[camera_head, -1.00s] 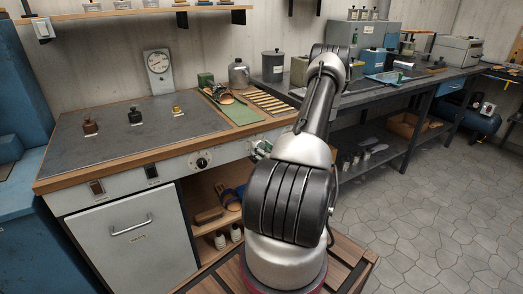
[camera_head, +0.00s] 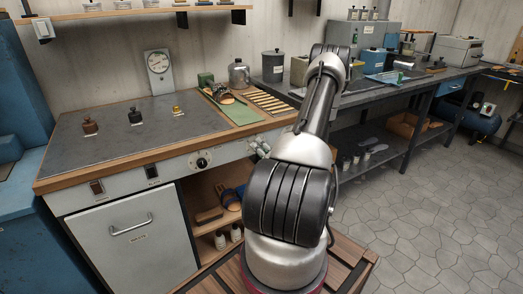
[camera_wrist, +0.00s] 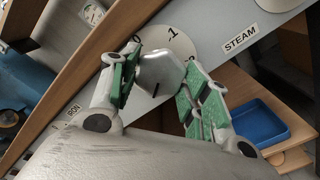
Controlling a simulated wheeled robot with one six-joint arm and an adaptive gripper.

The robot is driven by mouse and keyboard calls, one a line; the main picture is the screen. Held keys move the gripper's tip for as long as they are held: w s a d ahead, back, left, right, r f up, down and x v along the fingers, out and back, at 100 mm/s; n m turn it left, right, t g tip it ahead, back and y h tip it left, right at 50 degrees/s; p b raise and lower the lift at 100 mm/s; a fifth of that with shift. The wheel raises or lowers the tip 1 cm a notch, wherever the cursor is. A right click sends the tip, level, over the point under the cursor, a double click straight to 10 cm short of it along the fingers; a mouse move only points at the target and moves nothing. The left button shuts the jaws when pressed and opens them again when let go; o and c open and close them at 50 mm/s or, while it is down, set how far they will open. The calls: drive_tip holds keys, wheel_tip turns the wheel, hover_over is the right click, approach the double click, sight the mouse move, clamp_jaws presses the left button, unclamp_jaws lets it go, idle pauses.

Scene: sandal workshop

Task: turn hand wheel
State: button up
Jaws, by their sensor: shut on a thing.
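The hand wheel (camera_wrist: 160,68) is a silver faceted knob with a dark pointer line. It sits on a pale round dial plate (camera_wrist: 190,50) marked 1, with another mark partly hidden, on the bench's front panel. My gripper (camera_wrist: 163,76) has green-padded fingers on either side of the knob and is shut on it. The knob itself cannot be made out there.
A STEAM label (camera_wrist: 240,39) is beside the dial. Another black dial (camera_head: 202,162) is farther left on the panel. An open shelf below holds a blue tray (camera_wrist: 262,122). A wooden bench edge (camera_wrist: 90,75) runs close to my fingers.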

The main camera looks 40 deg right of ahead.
drive_tip(key=shift+m, duration=0.4)
drive_tip(key=o, duration=1)
drive_tip(key=v, duration=1.2)
drive_tip(key=shift+r, duration=0.1)
